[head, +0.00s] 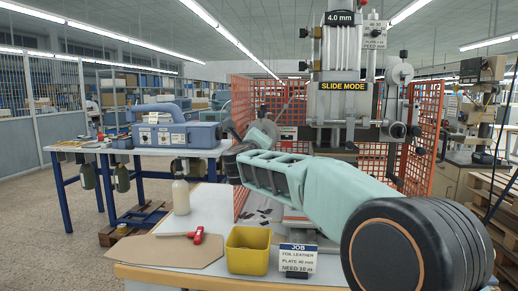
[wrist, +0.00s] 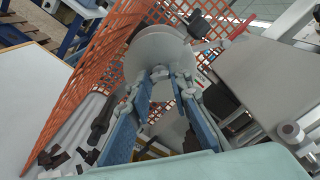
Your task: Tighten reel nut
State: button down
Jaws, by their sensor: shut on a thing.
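A pale grey reel disc (wrist: 160,48) is at the upper middle of the wrist view, beside the orange mesh guard. My gripper (wrist: 161,78) reaches up to it with two blue-padded fingers, tips at the disc's lower part. The tips are shut on a small light grey piece, apparently the reel nut (wrist: 160,73), at the reel's face. The fingers hide most of it, and its thread cannot be made out. In the head view my gripper (head: 236,152) is dark and partly hidden by my pale green arm, near a grey round part (head: 266,128), probably the same reel.
The stamping press (head: 340,100) stands behind my arm, with the orange mesh guard (head: 422,110) around it. On the front table are a yellow bin (head: 248,250), a job card (head: 298,260), a white bottle (head: 181,195) and a red-handled tool (head: 197,236). A blue machine (head: 175,134) stands at the left.

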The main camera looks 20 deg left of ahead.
jog(key=shift+f+m+b, duration=0.1)
jog(key=shift+m+b, duration=2.85)
jog(key=shift+m, duration=1.95)
jog(key=c, duration=1.8)
grip_release()
jog(key=shift+o, duration=0.2)
jog(key=v, duration=1.2)
